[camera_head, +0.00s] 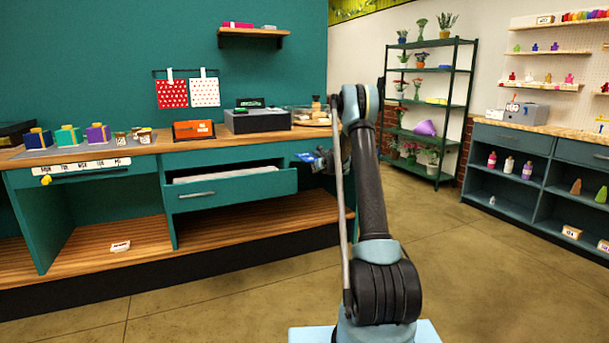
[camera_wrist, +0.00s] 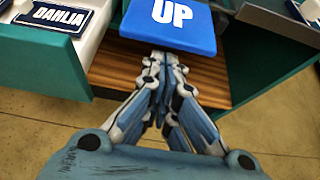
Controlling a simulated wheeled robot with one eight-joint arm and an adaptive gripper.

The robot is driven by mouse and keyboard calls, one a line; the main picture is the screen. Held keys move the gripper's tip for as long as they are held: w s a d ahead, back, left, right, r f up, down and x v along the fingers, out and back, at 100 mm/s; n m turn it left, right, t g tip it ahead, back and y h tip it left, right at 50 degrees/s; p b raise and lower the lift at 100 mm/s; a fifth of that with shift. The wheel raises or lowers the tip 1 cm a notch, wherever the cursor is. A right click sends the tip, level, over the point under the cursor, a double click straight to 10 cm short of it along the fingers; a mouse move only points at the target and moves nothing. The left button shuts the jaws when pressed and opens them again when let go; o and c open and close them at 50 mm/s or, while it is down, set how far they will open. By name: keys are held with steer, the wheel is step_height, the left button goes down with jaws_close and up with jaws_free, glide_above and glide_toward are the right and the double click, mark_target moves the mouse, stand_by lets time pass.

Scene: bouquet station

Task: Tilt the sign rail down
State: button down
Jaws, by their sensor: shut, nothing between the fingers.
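A bright blue panel with white "UP" lettering (camera_wrist: 170,27) lies ahead of my gripper in the wrist view. My gripper (camera_wrist: 165,58) is shut and empty, with its fingertips at the panel's near edge; I cannot tell whether they touch it. In the head view my gripper (camera_head: 318,158) is at the right end of the teal counter, partly hidden by my arm, and a small blue piece (camera_head: 304,157) shows beside it. I cannot tell for sure which part is the sign rail.
A dark "DAHLIA" plate (camera_wrist: 55,16) is left of the panel. The open teal drawer (camera_head: 232,190) juts from the counter (camera_head: 225,140). A label strip with a yellow knob (camera_head: 46,180) runs along the counter's left front. The floor to the right (camera_head: 480,260) is clear.

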steer(key=shift+s+r, duration=0.1)
steer(key=shift+r, duration=0.65)
steer(key=shift+r, duration=0.25)
step_height(320, 180, down, 4)
steer(key=r+v, duration=0.1)
steer(key=v, duration=0.8)
steer(key=shift+a+r, duration=0.2)
steer(key=shift+r, duration=0.05)
stand_by(0.4)
